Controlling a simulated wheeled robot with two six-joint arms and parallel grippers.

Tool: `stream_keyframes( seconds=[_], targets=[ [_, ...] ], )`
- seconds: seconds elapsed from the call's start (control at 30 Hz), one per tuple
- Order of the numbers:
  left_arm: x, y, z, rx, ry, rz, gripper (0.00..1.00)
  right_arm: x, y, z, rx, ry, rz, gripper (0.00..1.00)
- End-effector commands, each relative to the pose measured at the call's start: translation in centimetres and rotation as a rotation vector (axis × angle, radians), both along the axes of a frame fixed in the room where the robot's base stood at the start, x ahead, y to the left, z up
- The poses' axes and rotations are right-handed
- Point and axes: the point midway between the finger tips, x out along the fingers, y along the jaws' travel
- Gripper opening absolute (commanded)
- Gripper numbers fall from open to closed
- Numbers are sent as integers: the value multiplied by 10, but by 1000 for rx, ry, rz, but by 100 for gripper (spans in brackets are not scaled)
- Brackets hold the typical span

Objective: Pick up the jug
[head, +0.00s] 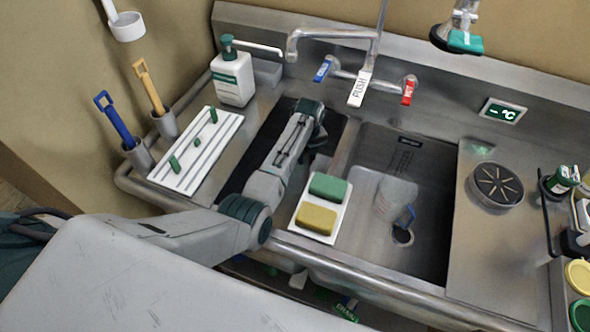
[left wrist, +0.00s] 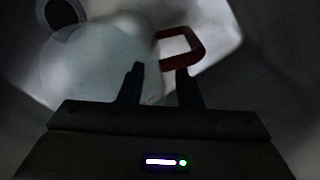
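In the left wrist view a pale translucent jug (left wrist: 90,65) with a red loop handle (left wrist: 196,42) lies ahead of my left gripper (left wrist: 160,76). The two dark fingers are apart. The handle is just beyond their tips, closer to the right finger; I cannot tell whether it touches. In the head view my left arm reaches over the dark left basin (head: 262,150), and the gripper is hidden under it. Another clear jug (head: 393,195) with a blue handle (head: 405,216) is in the right basin. My right gripper is not in view.
A white tray with green and yellow sponges (head: 328,187) sits between the basins. A soap bottle (head: 233,77) and a slotted white rack (head: 196,150) stand left. The faucet (head: 333,33) hangs behind. A round drain-like dark ring (left wrist: 62,12) shows beside the near jug.

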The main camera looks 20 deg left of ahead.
Motion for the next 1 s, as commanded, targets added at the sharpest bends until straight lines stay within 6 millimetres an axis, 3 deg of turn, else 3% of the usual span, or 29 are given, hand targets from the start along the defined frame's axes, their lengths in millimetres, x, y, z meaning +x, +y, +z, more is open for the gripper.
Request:
stream_keyframes(
  seconds=[0.27, 0.43, 0.47, 1.0],
  targets=[
    [0, 0, -5, 0, -1, 0, 31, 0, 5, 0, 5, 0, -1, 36],
    [0, 0, -5, 0, -1, 0, 2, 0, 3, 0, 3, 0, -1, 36],
    [0, 0, -5, 0, -1, 1, 0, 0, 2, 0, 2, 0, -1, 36],
    [0, -1, -6, -2, -2, 0, 0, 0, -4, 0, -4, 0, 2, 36]
  ],
)
